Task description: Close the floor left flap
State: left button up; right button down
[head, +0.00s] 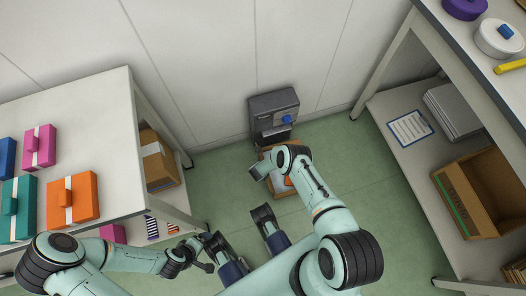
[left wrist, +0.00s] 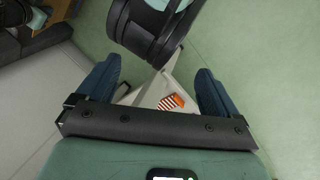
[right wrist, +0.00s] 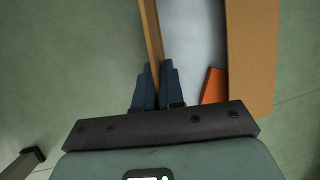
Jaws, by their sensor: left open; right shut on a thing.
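A floor box (head: 266,153) stands in front of the dark grey machine in the head view, mostly hidden by my right arm. In the right wrist view its pale inside shows between a thin brown flap (right wrist: 151,30) on the left and a broad brown flap (right wrist: 252,55) on the right. My right gripper (right wrist: 157,66) is shut on the near end of the thin left flap, which looks raised. An orange thing (right wrist: 213,86) lies in the box. My left gripper (left wrist: 155,75) is open and empty, away from the box.
A dark grey machine (head: 273,112) with a blue knob stands against the wall. A white table (head: 100,105) with coloured boxes is left, with a carton (head: 158,160) beneath. A shelf unit at right holds an open carton (head: 485,190).

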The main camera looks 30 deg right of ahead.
jog(key=shift+s+d+r+t+y+p, duration=0.1)
jog(key=shift+s+d+t+y+p, duration=0.05)
jog(key=shift+d+y+p, duration=0.25)
jog(key=shift+s+d+r+t+y+p, duration=0.1)
jog(key=shift+d+t+y+p, duration=0.05)
jog(key=shift+d+y+p, duration=0.2)
pick_arm(q)
jog(key=shift+w+f+b, duration=0.15)
jog(key=shift+b, duration=0.85)
pick_arm(e)
jog(key=shift+s+d+f+m+t+y, duration=0.2)
jog(key=shift+d+m+t+y, duration=0.15)
jog(key=shift+d+y, duration=0.6)
jog(key=shift+s+d+f+m+t+y, duration=0.15)
jog(key=shift+d+m+t+y, duration=0.3)
jog(key=shift+y, duration=0.85)
jog(key=shift+d, duration=0.1)
jog(key=c, duration=1.3)
grip_release()
jog(key=shift+r, duration=0.1)
